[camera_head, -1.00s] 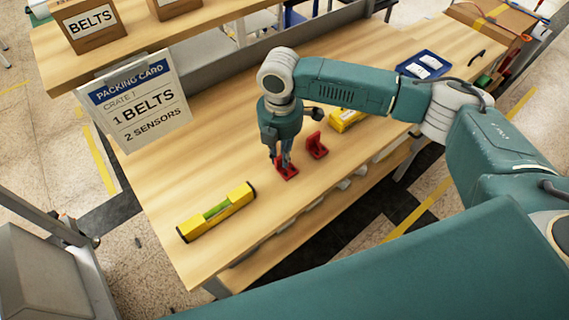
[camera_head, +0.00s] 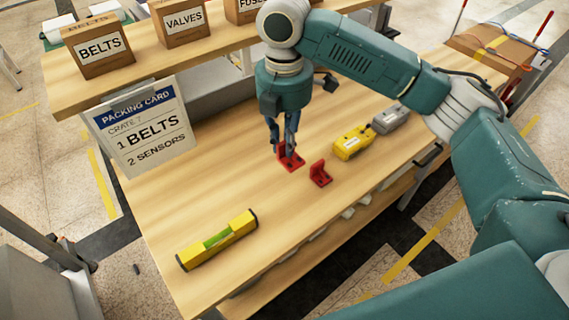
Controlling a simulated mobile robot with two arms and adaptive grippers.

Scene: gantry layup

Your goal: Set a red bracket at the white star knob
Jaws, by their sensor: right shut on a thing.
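My right gripper (camera_head: 283,138) is shut on a red bracket (camera_head: 292,161), pointing down over the wooden bench (camera_head: 220,190). The held bracket appears to be just above the bench top; the exact gap is hard to judge. A second red bracket (camera_head: 320,175), L-shaped, stands on the bench to its right and nearer to me. I cannot make out a white star knob in this view. My left gripper is not in view.
A yellow level (camera_head: 217,240) lies at the front left. A yellow device (camera_head: 352,142) and a grey device (camera_head: 390,118) stand to the right. A packing card (camera_head: 142,125) stands at left. Labelled boxes, such as BELTS (camera_head: 100,46), line the shelf above. The bench's middle is clear.

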